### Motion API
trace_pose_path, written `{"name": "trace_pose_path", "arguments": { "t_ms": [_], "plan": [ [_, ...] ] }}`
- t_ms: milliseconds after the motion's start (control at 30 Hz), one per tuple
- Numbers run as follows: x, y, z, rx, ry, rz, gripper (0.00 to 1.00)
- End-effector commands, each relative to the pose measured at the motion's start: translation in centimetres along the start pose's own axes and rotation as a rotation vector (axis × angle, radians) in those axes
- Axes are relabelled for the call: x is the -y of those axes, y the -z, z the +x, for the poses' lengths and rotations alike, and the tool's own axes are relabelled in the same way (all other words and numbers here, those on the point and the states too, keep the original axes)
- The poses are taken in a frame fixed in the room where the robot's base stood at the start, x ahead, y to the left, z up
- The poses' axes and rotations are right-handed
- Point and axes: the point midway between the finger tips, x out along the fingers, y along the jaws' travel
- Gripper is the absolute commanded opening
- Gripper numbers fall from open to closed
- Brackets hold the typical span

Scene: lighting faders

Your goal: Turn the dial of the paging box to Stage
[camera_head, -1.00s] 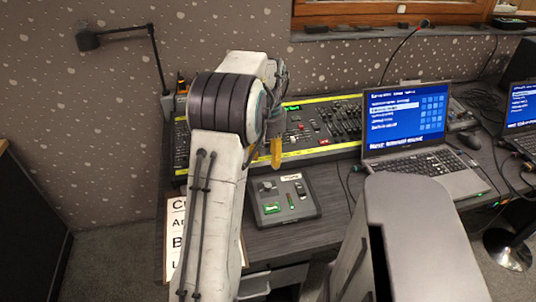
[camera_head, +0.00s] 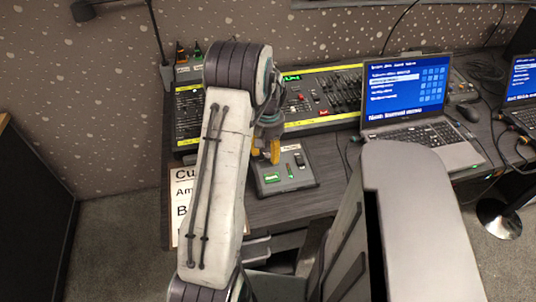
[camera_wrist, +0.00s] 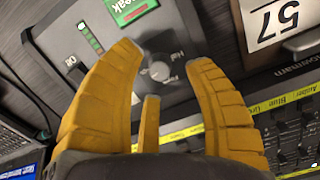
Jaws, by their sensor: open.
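The paging box (camera_head: 303,180) is a dark grey panel on the desk in front of the mixing console. In the head view my gripper (camera_head: 267,153) is low over the box's back left and hides the dial.
The mixing console (camera_head: 335,118) with several faders stands behind the box. A laptop (camera_head: 405,88) is to the right, with a cable near the box. A lettered sheet (camera_head: 181,205) lies at left. A card marked 57 (camera_wrist: 275,20) shows in the wrist view.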

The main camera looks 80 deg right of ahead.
Motion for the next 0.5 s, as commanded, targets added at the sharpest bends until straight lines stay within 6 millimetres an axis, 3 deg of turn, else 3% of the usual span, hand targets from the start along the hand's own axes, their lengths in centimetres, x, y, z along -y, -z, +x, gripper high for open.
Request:
{"name": "trace_pose_path", "arguments": {
  "t_ms": [200, 500],
  "plan": [
    [0.0, 0.0, 1.6, 0.001, 0.000, 0.000, 0.47],
    [0.0, 0.0, 2.0, -0.001, 0.000, 0.000, 0.47]
  ]
}}
